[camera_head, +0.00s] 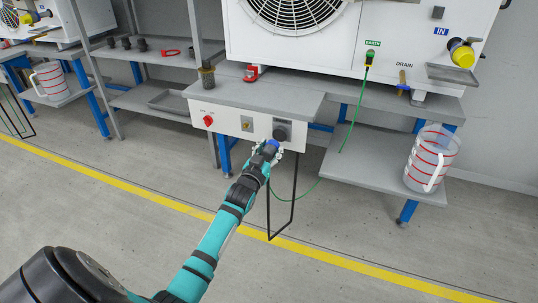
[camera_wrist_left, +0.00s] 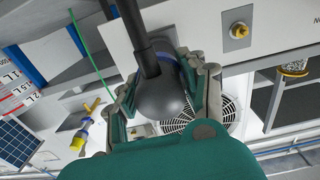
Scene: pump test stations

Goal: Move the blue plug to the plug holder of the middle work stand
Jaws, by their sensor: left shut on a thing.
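The blue plug (camera_head: 273,145) is between the fingers of my left gripper (camera_head: 266,151), just in front of the white panel of the middle work stand (camera_head: 240,113). In the left wrist view the fingers (camera_wrist_left: 160,95) are shut around the plug's dark grey body (camera_wrist_left: 163,97), and a thick black cable runs from it. A dark grey plug holder (camera_head: 283,130) is on the panel, just above and right of the plug. I cannot tell whether the plug touches it; the plug's front end is hidden. My right gripper is not in view.
A red knob (camera_head: 208,120) and a yellow knob (camera_head: 246,124) are on the same panel. A black cable (camera_head: 269,212) hangs below in a loop. A green earth cable (camera_head: 347,142) droops right of the gripper. A measuring jug (camera_head: 432,158) stands on the lower right shelf.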

